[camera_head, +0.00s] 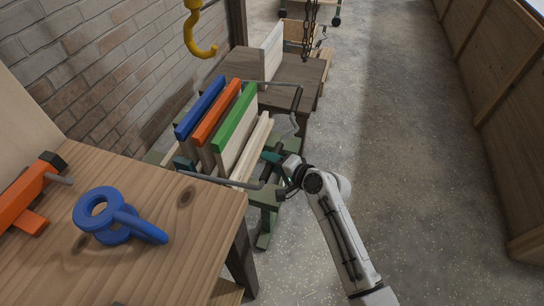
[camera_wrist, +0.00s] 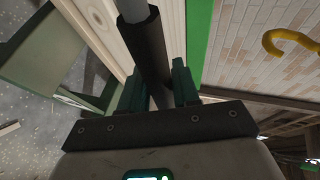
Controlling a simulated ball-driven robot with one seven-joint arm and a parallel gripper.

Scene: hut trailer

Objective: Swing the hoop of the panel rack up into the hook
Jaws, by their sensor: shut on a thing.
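The panel rack (camera_head: 267,197) has a green frame and holds upright panels with blue (camera_head: 200,107), orange (camera_head: 217,111) and green (camera_head: 235,117) edges. Its grey metal hoop (camera_head: 225,181) is swung down on the right side of the panels, below the hook. My gripper (camera_head: 271,158) is at the hoop's outer bar. In the wrist view my gripper (camera_wrist: 158,88) is shut around the bar's dark sleeve (camera_wrist: 150,48). The yellow hook (camera_head: 201,42) hangs above and beyond the panels, apart from the hoop. It also shows at the right of the wrist view (camera_wrist: 290,40).
A wooden table (camera_head: 170,205) at the near left bears a blue ring-shaped tool (camera_head: 112,213) and an orange tool (camera_head: 25,195). A brick wall (camera_head: 90,75) stands behind the rack. A darker table (camera_head: 290,70) stands beyond. The concrete floor (camera_head: 410,150) on the right is clear.

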